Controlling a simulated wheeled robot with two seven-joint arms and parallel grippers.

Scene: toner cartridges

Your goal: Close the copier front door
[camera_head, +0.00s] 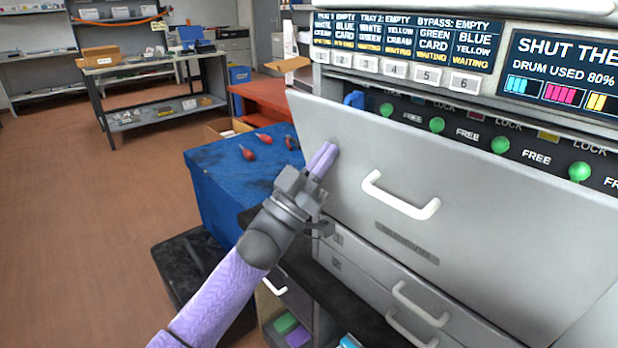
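The copier front door (345,215) is a large pale grey panel with a white handle (400,196). It is tilted, with its top edge away from the copier body, so a gap shows above it. In the gap are green knobs (437,125) marked FREE and LOCK. My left gripper (324,158) is at the left part of the door's outer face, left of the handle. Its purple fingers look close together and seem to touch or nearly touch the panel. I see nothing between them. My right gripper is not in view.
The copier display (565,75) reads "SHUT THE", cut off by the frame edge. A blue-covered table (215,190) with red-handled things stands left of the copier. Drawers (400,300) lie below the door. Open brown floor (70,220) is at the left.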

